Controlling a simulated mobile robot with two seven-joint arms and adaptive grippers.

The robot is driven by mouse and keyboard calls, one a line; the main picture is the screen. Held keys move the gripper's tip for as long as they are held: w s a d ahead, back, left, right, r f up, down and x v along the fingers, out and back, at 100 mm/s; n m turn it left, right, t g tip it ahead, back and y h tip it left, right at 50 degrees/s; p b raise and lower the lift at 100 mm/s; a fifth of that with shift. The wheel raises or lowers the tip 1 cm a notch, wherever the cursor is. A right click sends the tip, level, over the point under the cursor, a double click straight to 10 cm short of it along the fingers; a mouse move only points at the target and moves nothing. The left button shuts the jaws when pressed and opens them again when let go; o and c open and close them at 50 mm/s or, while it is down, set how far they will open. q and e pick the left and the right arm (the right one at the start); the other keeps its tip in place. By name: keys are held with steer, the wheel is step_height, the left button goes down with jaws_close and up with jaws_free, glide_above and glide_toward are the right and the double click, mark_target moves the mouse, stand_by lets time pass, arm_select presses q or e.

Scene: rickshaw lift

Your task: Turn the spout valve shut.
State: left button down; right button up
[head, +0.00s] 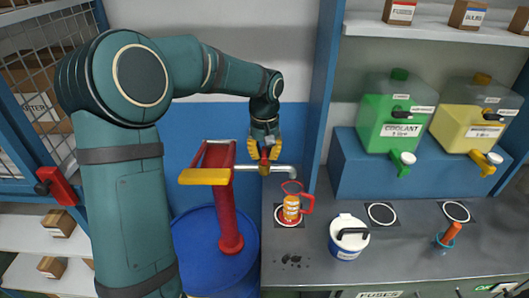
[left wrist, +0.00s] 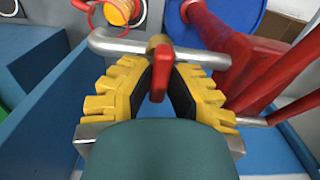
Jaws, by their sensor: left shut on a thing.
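The spout (head: 284,170) is a grey pipe running from the red pump (head: 227,205) and bending down at its right end. The red spout valve handle (left wrist: 160,72) sits on a brass body on the pipe in the left wrist view. My left gripper (head: 264,158) reaches down to the valve from above. Its yellow fingers are shut on the valve handle, one on each side. In the head view the fingers partly hide the handle. My right gripper is not in view.
The pump stands on a blue drum (head: 195,245). An orange and red jug (head: 291,207) stands below the spout's end on the grey bench (head: 300,268). A white and blue bucket (head: 347,240) stands right of it. Green (head: 385,105) and yellow (head: 470,115) containers sit behind.

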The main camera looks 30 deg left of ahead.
mark_target(264, 152)
arm_select(q)
steer(key=c, duration=0.9)
jaws_free()
steer(key=shift+f, duration=0.1)
steer(key=shift+c, duration=0.2)
step_height(264, 152, up, 12)
